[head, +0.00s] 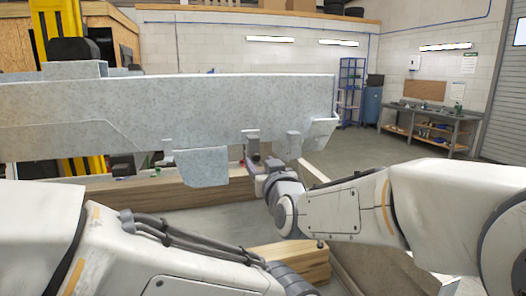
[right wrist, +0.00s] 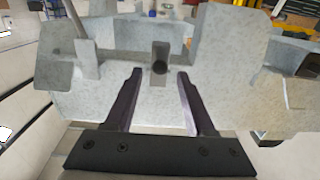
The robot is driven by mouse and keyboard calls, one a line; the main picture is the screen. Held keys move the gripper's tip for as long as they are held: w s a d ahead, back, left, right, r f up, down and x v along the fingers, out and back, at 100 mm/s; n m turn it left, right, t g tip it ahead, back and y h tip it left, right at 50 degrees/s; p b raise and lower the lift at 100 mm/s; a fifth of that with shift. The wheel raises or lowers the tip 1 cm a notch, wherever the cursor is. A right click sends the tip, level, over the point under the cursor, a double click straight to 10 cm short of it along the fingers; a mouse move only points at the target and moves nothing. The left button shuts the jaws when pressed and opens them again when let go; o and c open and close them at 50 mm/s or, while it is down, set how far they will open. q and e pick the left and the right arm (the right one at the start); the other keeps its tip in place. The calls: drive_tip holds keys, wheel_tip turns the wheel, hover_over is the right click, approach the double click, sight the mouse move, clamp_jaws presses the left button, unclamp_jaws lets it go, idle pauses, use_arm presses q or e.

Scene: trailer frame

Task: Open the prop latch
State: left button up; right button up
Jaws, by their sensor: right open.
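A grey galvanized trailer frame (head: 200,105) spans the head view from the left to the middle. On its lower edge sits a small upright bracket with a dark round end, which looks like the prop latch (head: 252,143); it also shows in the right wrist view (right wrist: 160,52). My right gripper (head: 257,167) is just below and in front of this bracket. In the right wrist view my right gripper (right wrist: 159,74) is open, with one dark finger on each side of the bracket. Contact cannot be told. My left arm crosses the lower left; its gripper is out of view.
A wooden beam (head: 140,197) lies under the frame, and another wood block (head: 290,262) is nearer. A second grey tab (head: 294,145) hangs right of the bracket. A workbench (head: 430,125) and blue rack (head: 350,90) stand far back; the floor between is clear.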

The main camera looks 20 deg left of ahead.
sight(253, 161)
drive_tip(key=p+x, duration=0.3)
drive_tip(key=x, duration=0.4)
drive_tip(key=shift+r, duration=0.1)
drive_tip(key=shift+w+a, duration=0.25)
drive_tip(key=shift+w, duration=0.15)
clamp_jaws()
idle(0.9)
